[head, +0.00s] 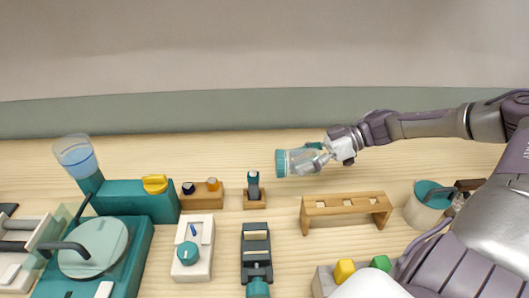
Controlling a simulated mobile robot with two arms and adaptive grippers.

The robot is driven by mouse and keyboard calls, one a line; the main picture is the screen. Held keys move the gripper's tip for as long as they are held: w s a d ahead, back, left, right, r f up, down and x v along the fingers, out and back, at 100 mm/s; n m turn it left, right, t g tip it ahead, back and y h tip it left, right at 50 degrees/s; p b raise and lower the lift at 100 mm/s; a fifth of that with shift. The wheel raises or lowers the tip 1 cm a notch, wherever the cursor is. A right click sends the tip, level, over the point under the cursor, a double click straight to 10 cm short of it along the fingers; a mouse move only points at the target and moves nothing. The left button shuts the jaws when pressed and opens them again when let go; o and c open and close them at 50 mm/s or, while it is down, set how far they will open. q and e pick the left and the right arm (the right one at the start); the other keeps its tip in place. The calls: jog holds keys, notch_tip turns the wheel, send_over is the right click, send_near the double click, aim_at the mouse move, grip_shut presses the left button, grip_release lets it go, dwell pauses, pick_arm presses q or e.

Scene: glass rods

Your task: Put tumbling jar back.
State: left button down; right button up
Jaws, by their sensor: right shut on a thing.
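My right gripper (320,155) reaches in from the right and is shut on a clear jar with a teal lid, the tumbling jar (302,163). The jar lies on its side in the jaws, lid end pointing left. It shows above the far part of the wooden table (235,155), behind the small wooden rack. I cannot tell whether it touches the table. The fingers hide part of the jar's right end. My left gripper is not in view.
A wooden rack (345,199) stands in front of the jar. A teal machine with a clear cup (75,157) fills the left. The table's back strip is clear.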

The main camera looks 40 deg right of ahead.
notch_tip(320, 180, down, 5)
jog(key=shift+r+b, duration=0.1)
jog(key=shift+b, duration=0.65)
jog(key=shift+d+f, duration=0.1)
jog(key=shift+f, duration=0.65)
notch_tip(320, 180, down, 2)
jog(key=shift+f+b, duration=0.2)
jog(key=shift+b, duration=0.55)
jog(key=shift+f, duration=0.5)
jog(key=shift+f, duration=0.2)
jog(key=o, duration=1.4)
jog(key=shift+o, duration=0.2)
